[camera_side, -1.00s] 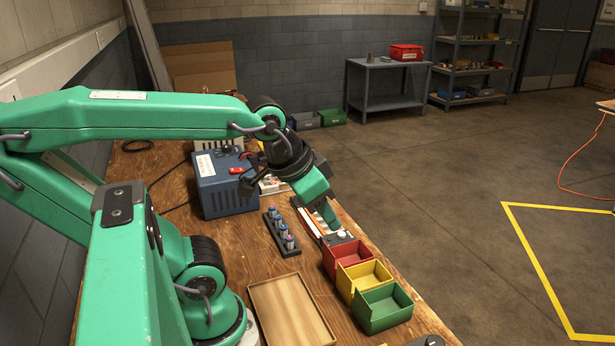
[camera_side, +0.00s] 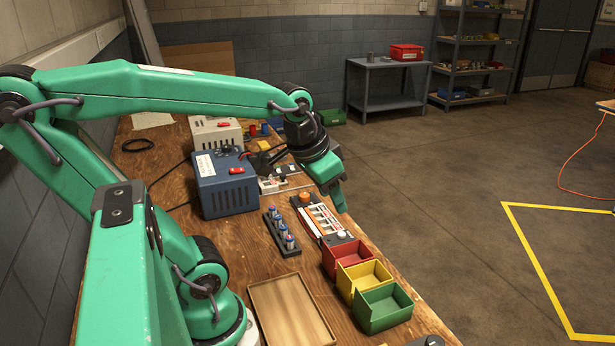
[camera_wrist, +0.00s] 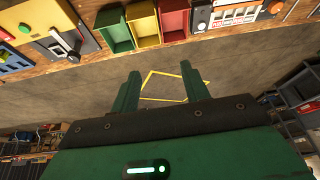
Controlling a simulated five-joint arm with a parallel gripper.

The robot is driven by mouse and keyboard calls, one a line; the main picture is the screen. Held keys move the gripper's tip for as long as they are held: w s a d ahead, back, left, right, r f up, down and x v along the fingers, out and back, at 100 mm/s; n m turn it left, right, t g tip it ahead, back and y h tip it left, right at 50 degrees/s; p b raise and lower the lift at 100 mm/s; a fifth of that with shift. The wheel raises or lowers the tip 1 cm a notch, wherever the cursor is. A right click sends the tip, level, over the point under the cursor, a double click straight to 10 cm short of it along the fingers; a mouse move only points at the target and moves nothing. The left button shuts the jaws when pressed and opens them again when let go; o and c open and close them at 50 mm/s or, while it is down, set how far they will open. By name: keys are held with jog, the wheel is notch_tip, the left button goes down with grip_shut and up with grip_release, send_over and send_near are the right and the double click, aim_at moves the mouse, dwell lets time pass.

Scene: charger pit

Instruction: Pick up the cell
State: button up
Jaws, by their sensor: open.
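Several blue-and-white cells (camera_side: 290,242) stand upright in a dark rack (camera_side: 293,253) on the wooden bench. I cannot tell which one is the cell meant. My gripper (camera_side: 342,208) is in the air by the bench's right edge, to the right of the rack and apart from the cells. In the wrist view my gripper (camera_wrist: 161,82) has its two fingers apart, with only floor between them. A white slotted unit with an orange knob (camera_side: 305,197) lies just left of the gripper; it also shows at the top of the wrist view (camera_wrist: 235,17). The rack is not in the wrist view.
Red (camera_side: 345,256), yellow (camera_side: 364,279) and green (camera_side: 383,306) bins line the bench's right edge. A blue box (camera_side: 222,184) stands behind the rack. An empty wooden tray (camera_side: 290,311) lies in front. Open floor is beyond the bench.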

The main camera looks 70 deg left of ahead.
jog(key=w+a+f+n+g, duration=0.1)
jog(key=w+a+f, duration=0.15)
jog(key=a, duration=0.45)
jog(key=n+g, duration=0.2)
jog(key=g, duration=0.2)
send_over(273, 207)
jog(key=shift+h, duration=0.4)
jog(key=f, duration=1.1)
jog(key=shift+w+f, duration=0.2)
jog(key=shift+f, duration=0.1)
jog(key=shift+s+a+f, duration=0.25)
jog(key=shift+a+f, duration=0.05)
jog(key=shift+f, duration=0.1)
jog(key=shift+f, duration=1.2)
jog(key=shift+f, duration=0.1)
jog(key=shift+d+f, duration=0.15)
jog(key=shift+f, duration=2.35)
jog(key=shift+c, duration=0.5)
